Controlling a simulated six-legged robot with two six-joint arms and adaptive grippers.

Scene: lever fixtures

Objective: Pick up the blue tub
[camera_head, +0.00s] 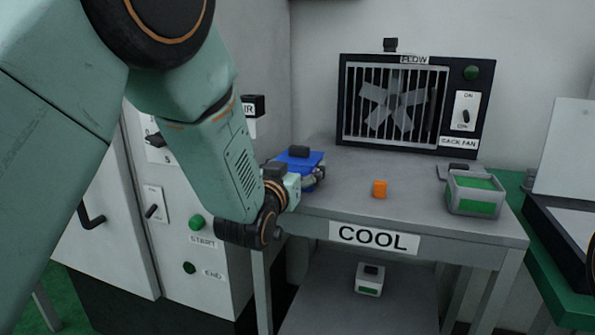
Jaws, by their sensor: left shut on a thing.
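The blue tub (302,158) is at the left end of the grey table labelled COOL (430,225). It has a dark knob or handle on its top. My left arm comes in from the upper left, and my left gripper (306,180) is at the tub, shut on it. The wrist hides the tub's lower left part, so I cannot tell whether the tub touches the table. My right gripper is not in view.
A fan box (394,104) stands at the back. A control cabinet (180,215) is at the left. A small box (370,280) sits on the lower shelf.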

